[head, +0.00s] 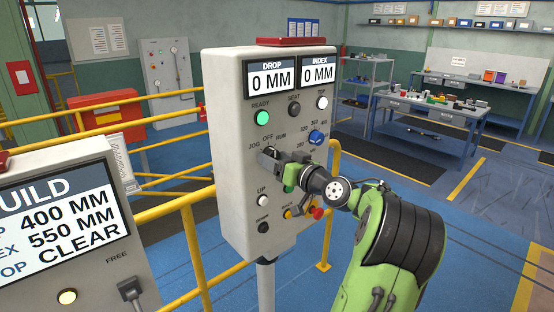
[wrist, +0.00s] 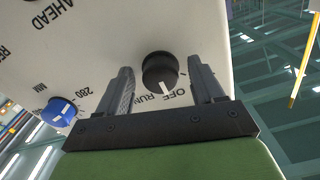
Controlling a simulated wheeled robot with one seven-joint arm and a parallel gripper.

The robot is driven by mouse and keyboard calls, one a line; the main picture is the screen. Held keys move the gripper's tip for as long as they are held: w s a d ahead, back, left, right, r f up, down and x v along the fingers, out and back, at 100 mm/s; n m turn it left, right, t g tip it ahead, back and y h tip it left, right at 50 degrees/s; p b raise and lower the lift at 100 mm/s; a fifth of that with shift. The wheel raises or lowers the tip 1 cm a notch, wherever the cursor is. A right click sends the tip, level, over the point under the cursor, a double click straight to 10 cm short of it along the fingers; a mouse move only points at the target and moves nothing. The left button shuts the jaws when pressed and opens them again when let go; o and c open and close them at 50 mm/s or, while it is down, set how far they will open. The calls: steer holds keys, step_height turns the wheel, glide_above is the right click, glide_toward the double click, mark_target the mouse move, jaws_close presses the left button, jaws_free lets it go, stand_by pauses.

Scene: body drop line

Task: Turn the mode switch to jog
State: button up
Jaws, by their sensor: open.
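The mode switch (wrist: 158,66) is a round black knob with a white pointer mark on the grey control panel (head: 233,210). In the wrist view, which shows the panel upside down, its pointer is near the OFF and RUN labels; I cannot tell exactly which it marks. My gripper (head: 268,157) is open at the panel and hides the switch there. In the wrist view, the two fingers of my gripper (wrist: 160,76) stand on either side of the knob, with gaps between. I cannot tell how deep they reach around it.
A blue knob (head: 316,137) sits right of the switch. A green READY lamp (head: 262,118), a white UP button (head: 262,200) and a red button (head: 317,213) are nearby. Yellow rails (head: 170,210) flank the panel. The BUILD display (head: 62,225) stands at front left.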

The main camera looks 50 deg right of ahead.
steer(key=c, duration=1.1)
steer(key=shift+o, duration=0.2)
steer(key=shift+b, duration=0.4)
steer(key=shift+d+n+b, duration=0.15)
steer(key=shift+n+b, duration=4.85)
steer(key=shift+b, duration=1.3)
steer(key=o, duration=1.1)
steer(key=shift+c, duration=0.2)
